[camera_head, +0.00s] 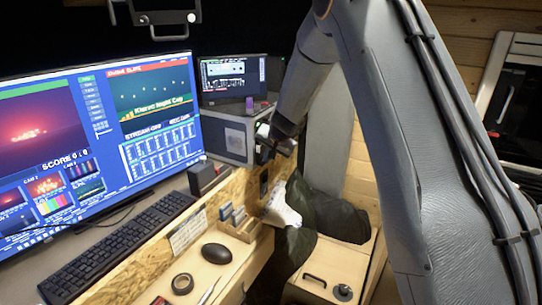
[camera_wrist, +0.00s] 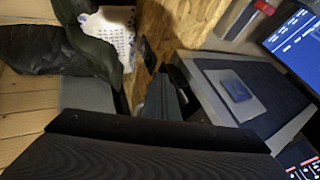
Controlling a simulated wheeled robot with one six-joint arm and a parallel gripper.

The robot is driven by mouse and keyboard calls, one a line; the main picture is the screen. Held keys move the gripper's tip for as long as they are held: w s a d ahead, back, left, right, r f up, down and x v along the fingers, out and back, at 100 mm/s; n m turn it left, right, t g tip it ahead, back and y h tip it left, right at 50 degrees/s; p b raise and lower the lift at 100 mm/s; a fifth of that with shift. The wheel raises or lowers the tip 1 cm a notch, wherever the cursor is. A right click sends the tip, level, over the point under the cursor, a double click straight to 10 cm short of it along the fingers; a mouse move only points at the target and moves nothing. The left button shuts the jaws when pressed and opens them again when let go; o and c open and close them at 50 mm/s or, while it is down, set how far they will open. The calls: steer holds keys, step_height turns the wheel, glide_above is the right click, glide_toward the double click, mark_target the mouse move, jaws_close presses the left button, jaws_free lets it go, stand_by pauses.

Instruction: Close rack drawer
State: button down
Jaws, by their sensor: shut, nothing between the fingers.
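A grey rack case (camera_head: 226,138) stands on the desk at the back, beneath a small monitor. In the wrist view a grey-edged case with a dark panel (camera_wrist: 245,92) lies at the right; it appears to be the same rack. I cannot make out a drawer as open or shut, since my arm and gripper cover part of the rack's right side. My gripper (camera_head: 277,146) is beside the rack's right end, shut and empty. In the wrist view its dark fingers (camera_wrist: 163,99) are close to the case's left edge; I cannot tell whether they touch it.
A large monitor (camera_head: 135,135) and a keyboard (camera_head: 120,240) fill the left of the desk. A mouse (camera_head: 216,253) and a tape roll (camera_head: 182,284) lie in front.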

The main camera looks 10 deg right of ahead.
steer(key=s+d+r+b, duration=0.5)
steer(key=s+r, duration=0.3)
step_height(320, 180, down, 13)
steer(key=s+a+m+g+y+b, duration=0.25)
steer(key=m+y+b, duration=0.35)
steer(key=m, duration=0.4)
steer(key=w+d+r+m+t+y+b, duration=0.25)
steer(key=w+d+m+t+y, duration=0.35)
steer(key=m, duration=0.3)
steer(key=p+x, duration=0.2)
steer(key=x, duration=0.6)
steer(key=shift+w+a+r+y+p, duration=0.2)
steer(key=shift+r+y+p, duration=0.15)
steer(key=shift+r, duration=0.1)
